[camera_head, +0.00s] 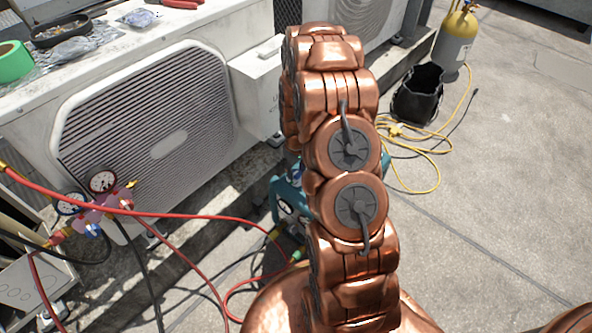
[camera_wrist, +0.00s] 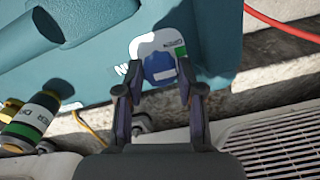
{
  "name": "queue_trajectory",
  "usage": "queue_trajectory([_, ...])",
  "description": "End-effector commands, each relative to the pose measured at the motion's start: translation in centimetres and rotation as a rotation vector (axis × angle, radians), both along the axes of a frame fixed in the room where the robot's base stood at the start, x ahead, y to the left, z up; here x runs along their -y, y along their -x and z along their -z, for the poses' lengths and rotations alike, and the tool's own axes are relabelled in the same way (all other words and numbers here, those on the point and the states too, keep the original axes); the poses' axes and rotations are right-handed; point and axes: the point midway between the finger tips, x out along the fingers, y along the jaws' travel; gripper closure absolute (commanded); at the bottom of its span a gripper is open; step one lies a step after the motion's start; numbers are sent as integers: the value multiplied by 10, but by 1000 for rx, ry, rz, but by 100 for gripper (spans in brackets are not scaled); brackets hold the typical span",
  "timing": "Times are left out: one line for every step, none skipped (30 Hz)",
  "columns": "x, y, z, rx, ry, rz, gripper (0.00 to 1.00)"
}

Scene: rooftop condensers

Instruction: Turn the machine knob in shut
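The teal machine (camera_wrist: 90,75) fills the upper part of the wrist view. In the head view most of it (camera_head: 284,190) is hidden behind my arm. A blue, rounded part (camera_wrist: 158,66), which looks like the knob, sits on a white patch of the machine beside a small green mark. Which marking it points to is too small to read. My gripper (camera_wrist: 158,88) has its two fingers spread, one on each side of the blue part, with small gaps visible. Whether the fingertips touch it is unclear. My gripper is hidden in the head view.
A filter drier (camera_wrist: 30,122) with green and yellow bands lies at the wrist view's lower left. A condenser (camera_head: 150,130), gauge manifold (camera_head: 95,205) and red hoses (camera_head: 180,215) are left.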

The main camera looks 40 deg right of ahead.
Motion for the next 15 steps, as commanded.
queue_trajectory([0,0,0,0,0,0,71])
queue_trajectory([0,0,0,0,0,0,74])
queue_trajectory([0,0,0,0,0,0,78])
queue_trajectory([0,0,0,0,0,0,81])
queue_trajectory([0,0,0,0,0,0,85])
queue_trajectory([0,0,0,0,0,0,89])
queue_trajectory([0,0,0,0,0,0,92])
queue_trajectory([0,0,0,0,0,0,95])
queue_trajectory([0,0,0,0,0,0,99])
queue_trajectory([0,0,0,0,0,0,100])
queue_trajectory([0,0,0,0,0,0,100])
queue_trajectory([0,0,0,0,0,1,100])
queue_trajectory([0,0,0,0,0,3,100])
queue_trajectory([0,0,0,0,0,5,100])
queue_trajectory([0,0,0,0,0,10,100])
